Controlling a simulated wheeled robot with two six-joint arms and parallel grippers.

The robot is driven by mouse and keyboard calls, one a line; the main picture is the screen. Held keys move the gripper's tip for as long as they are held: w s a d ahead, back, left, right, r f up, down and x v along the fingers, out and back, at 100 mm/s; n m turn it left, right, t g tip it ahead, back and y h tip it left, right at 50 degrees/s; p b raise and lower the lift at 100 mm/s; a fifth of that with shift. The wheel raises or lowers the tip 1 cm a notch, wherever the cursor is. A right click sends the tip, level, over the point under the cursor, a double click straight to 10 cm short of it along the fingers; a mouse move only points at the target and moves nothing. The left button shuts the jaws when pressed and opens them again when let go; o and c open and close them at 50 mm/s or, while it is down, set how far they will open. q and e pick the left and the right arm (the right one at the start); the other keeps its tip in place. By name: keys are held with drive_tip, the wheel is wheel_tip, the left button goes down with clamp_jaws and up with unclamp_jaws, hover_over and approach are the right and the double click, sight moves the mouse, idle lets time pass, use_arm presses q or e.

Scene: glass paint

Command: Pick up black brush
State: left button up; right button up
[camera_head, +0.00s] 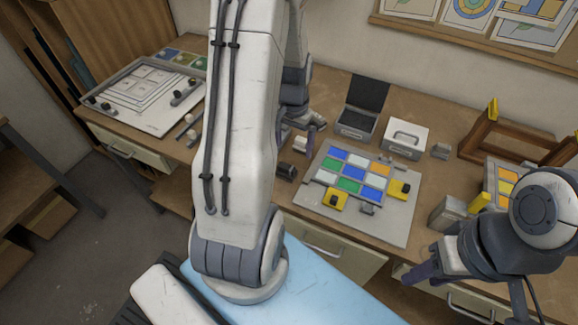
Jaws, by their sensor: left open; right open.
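I cannot surely pick out the black brush. A small dark item (287,169) lies on the table left of the colored glass panel, close below my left gripper, partly hidden by my arm; it may be the brush. Another dark, handled item (186,93) lies on the drawing board at the left. My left gripper (308,135) hangs over the table behind my large arm link, open, one finger showing clearly. My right gripper (425,272) is open and empty, in front of the table's front edge at the right.
The glass panel (325,183) with colored squares lies mid-table. Behind it stand an open black-lidded box (354,122) and a white box (405,139). A wooden frame (480,135) stands at the right. The drawing board (150,120) lies at the left.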

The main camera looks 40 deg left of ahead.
sight(287, 166)
use_arm(q)
drive_tip(key=f, duration=0.2)
drive_tip(key=a+f, duration=0.1)
drive_tip(key=f, duration=0.1)
drive_tip(key=f+p, duration=0.1)
drive_tip(key=shift+s+a+f, duration=0.25)
drive_tip(key=shift+s+f, duration=0.05)
drive_tip(key=shift+f, duration=0.1)
drive_tip(key=shift+f+p, duration=0.4)
drive_tip(key=shift+f, duration=0.05)
wheel_tip(287, 166, down, 3)
drive_tip(key=shift+s+a+f+p, duration=0.1)
drive_tip(key=shift+s+p, duration=0.05)
drive_tip(key=shift+p, duration=0.55)
drive_tip(key=shift+f, duration=0.6)
drive_tip(key=c, duration=1.4)
drive_tip(key=shift+o, duration=0.2)
drive_tip(key=shift+r, duration=0.1)
